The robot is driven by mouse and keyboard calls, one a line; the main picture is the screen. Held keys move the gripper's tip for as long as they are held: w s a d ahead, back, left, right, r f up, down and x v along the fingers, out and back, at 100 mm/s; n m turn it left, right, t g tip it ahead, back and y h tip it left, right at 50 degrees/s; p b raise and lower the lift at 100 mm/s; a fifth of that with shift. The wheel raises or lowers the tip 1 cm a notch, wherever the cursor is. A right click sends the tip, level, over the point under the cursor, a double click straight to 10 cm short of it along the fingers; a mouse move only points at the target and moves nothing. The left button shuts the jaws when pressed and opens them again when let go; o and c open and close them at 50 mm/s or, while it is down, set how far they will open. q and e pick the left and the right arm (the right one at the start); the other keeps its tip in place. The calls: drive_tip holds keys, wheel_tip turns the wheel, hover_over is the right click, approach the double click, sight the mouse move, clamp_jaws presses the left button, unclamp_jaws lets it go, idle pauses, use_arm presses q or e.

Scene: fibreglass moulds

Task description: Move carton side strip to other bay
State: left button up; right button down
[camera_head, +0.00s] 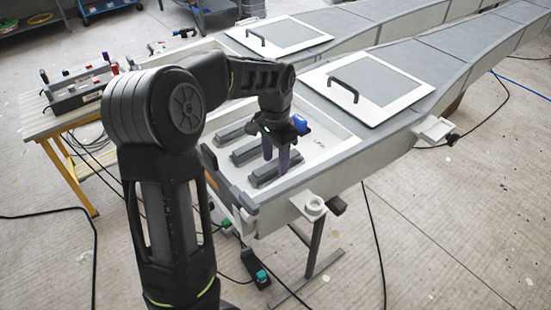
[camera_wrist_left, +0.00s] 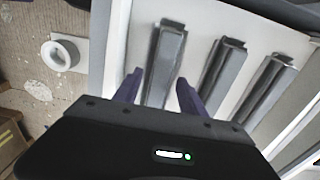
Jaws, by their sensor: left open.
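Three grey strips lie side by side in the white open bay (camera_head: 322,125) at the near end of the front mould. The far strip (camera_head: 234,132), the middle strip (camera_head: 249,150) and the near strip (camera_head: 276,170) all show; I cannot tell which one is the carton side strip. My left gripper (camera_head: 276,158) points down over the near strip, its purple fingers open and empty. In the left wrist view the open fingers (camera_wrist_left: 161,92) are on either side of one strip (camera_wrist_left: 165,62), with the other two strips to the right. I cannot tell if they touch it. My right gripper is not in view.
Lids with black handles lie on the front mould (camera_head: 385,88) and the rear mould (camera_head: 290,36). A wooden table (camera_head: 60,122) with tools stands at the left. A white ring (camera_head: 315,206) sits outside the bay's near wall. Cables lie on the floor.

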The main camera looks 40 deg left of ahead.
sight(275, 163)
use_arm(q)
wheel_tip(275, 163, up, 12)
idle(0.4)
drive_tip(key=shift+f, duration=0.1)
idle(0.7)
